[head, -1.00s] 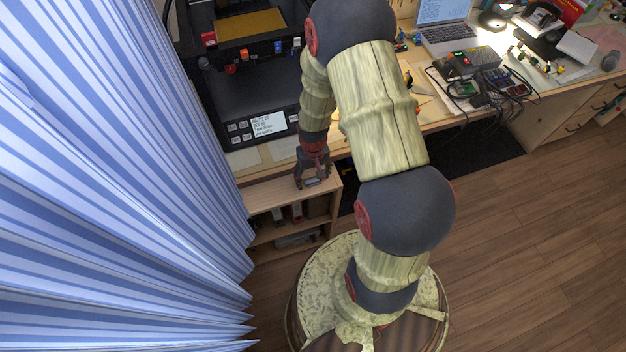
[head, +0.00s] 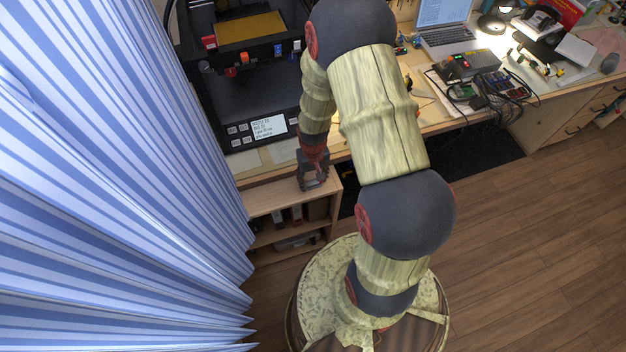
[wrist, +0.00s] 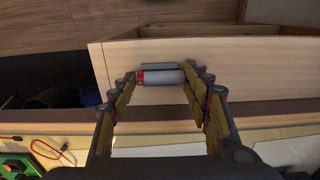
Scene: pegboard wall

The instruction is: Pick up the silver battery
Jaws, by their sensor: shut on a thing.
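The silver battery (wrist: 168,78), a small grey cylinder with a red band at its left end, lies crosswise between the fingertips of my gripper (wrist: 161,79) in the wrist view. One fingertip presses on each end, so the gripper is shut on it. The battery is at the pale wooden top of a low shelf unit (wrist: 225,52); I cannot tell whether it still touches the wood. A darker grey strip shows along its far side, perhaps its shadow. In the head view my gripper (head: 313,184) is over the shelf top, and the battery cannot be made out.
A 3D printer (head: 245,95) stands on the desk behind my gripper. A blue striped curtain (head: 130,200) hangs close on the left. A laptop (head: 447,35) and cables (head: 490,100) are on the desk at right. The wooden floor (head: 500,250) is clear.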

